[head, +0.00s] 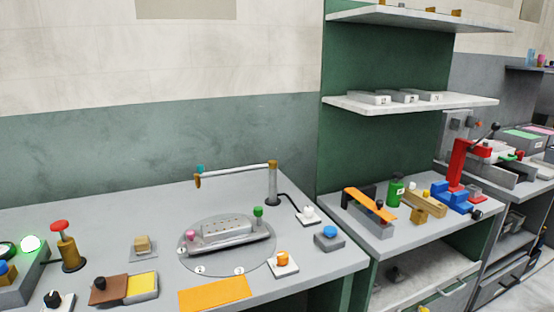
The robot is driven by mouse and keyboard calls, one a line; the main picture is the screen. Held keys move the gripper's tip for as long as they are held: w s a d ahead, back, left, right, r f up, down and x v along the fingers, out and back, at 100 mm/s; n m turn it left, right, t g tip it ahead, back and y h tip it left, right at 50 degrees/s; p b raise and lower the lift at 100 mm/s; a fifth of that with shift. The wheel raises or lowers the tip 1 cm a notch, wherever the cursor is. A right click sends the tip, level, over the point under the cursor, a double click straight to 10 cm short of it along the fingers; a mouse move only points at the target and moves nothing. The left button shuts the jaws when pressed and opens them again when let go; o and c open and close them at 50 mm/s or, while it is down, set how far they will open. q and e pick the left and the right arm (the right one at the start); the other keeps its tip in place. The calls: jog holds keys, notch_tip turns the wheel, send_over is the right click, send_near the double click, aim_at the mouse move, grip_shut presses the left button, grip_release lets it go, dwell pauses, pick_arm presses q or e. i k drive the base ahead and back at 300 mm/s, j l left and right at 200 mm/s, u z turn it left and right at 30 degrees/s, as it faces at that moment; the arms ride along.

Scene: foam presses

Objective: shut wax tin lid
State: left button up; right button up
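What looks like the wax tin is a small grey tin with a yellow inside (142,286), at the front left of the near table in the head view. A brown flap with a dark knob (108,289), apparently its lid, lies open on the tin's left side. The yellow surface is uncovered. Neither of my grippers shows in this view.
An orange mat (213,294) lies right of the tin. A round plate (262,248) with a grey fixture, a red-topped post (66,250) and a black-knobbed block (54,302) stand around it. Orange (282,262) and blue (329,238) buttons sit farther right.

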aim_at(112, 287)
jog(key=u, duration=1.25)
